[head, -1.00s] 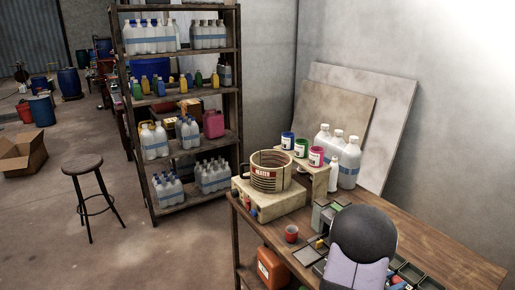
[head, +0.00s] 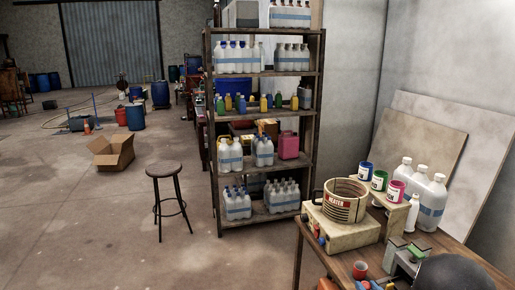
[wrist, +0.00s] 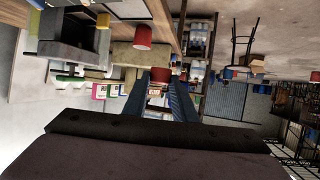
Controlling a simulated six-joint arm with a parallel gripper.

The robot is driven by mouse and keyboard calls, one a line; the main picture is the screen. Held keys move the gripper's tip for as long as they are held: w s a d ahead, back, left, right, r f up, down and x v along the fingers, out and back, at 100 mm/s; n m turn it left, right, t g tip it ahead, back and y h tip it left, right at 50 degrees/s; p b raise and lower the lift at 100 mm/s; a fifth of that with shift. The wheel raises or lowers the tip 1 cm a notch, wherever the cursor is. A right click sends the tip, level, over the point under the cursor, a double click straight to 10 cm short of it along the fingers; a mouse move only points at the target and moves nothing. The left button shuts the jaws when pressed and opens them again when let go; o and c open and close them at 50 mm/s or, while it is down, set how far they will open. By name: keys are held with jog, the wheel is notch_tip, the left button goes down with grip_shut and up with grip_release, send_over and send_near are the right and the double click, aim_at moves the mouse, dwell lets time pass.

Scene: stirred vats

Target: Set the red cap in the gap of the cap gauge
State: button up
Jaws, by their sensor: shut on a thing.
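In the wrist view, my gripper (wrist: 160,80) has its two dark fingers close together. A small red piece, the red cap (wrist: 160,74), shows between the fingertips, and the fingers are shut on it. The gripper is held up, with the bench off to the upper left of that view. A grey block-like fixture (wrist: 75,52), perhaps the cap gauge, stands on the bench at the upper left, apart from the cap. Grey blocks with green tops (head: 398,243) show in the head view, partly behind my dark arm. I cannot make out the gap clearly.
A red cup (head: 361,270) stands on the bench beside the beige heater box (head: 340,232) with its round vat (head: 345,202). Paint pots (head: 379,180) on a wooden stand and white bottles (head: 431,205) are behind. A shelf rack (head: 213,150) and stool (head: 165,170) stand left.

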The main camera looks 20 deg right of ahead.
jog(key=s+a+f+n+g+y, duration=0.1)
jog(key=a+f+n+y, duration=0.2)
jog(key=a, duration=0.8)
jog(key=s+a+f+n+g+y, duration=0.1)
jog(key=a+f+n+g+y, duration=0.1)
jog(key=a+n+y, duration=0.4)
jog(key=s+a+f+n+g+y, duration=0.1)
jog(key=a+n+y, duration=0.4)
jog(key=a, duration=1)
notch_tip(320, 180, down, 3)
jog(key=shift+s+a+r+g+y, duration=0.2)
jog(key=shift+a+g+y, duration=0.2)
jog(key=shift+g, duration=0.1)
jog(key=s+d+r+m+t+h+b, duration=0.1)
jog(key=s+d+m+h, duration=0.4)
jog(key=d, duration=1.1)
jog(key=s+d+r+m+t+h+b, duration=0.1)
jog(key=s+d+r+m+h, duration=0.3)
jog(key=d, duration=1.2)
jog(key=s+d+r+m+t+h+b, duration=0.1)
jog(key=s+d+r+m+h, duration=0.2)
jog(key=d, duration=1.3)
jog(key=shift+s+d+r+m+t+h+b, duration=0.25)
jog(key=shift+s+m+h, duration=1.2)
jog(key=shift+m+h, duration=1.3)
jog(key=shift+f+n+h, duration=0.1)
jog(key=shift+n+h, duration=0.15)
